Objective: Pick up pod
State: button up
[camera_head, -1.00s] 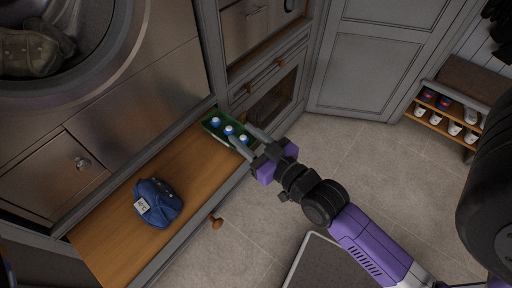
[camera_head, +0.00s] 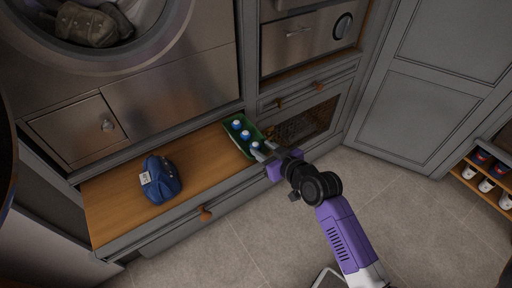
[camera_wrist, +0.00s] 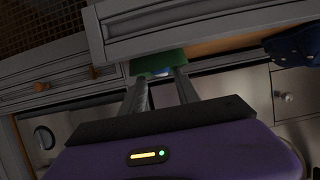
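Several small white pods with blue tops stand in a green tray (camera_head: 240,117) at the right end of a wooden drawer or shelf. Three show plainly: a far pod (camera_head: 236,124), a middle pod (camera_head: 245,134) and a near pod (camera_head: 254,146). My gripper (camera_head: 263,150) is at the tray's near end, close to the near pod. In the wrist view my two fingers (camera_wrist: 162,85) are apart, with the green tray (camera_wrist: 158,59) and a blue-and-white pod (camera_wrist: 161,72) beyond the gap. I cannot tell whether the fingers touch a pod.
A blue cloth bag (camera_head: 162,180) with a white label lies on the wooden surface (camera_head: 112,197) to the left. A wooden knob (camera_head: 205,214) sticks out of its front. Cabinets stand behind, and a shoe rack (camera_head: 484,182) is at the right. The floor in front is mostly clear.

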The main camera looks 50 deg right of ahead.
aim_at(248, 140)
jog(key=x, duration=0.5)
jog(key=shift+w+f, duration=0.2)
jog(key=shift+w, duration=0.1)
grip_shut()
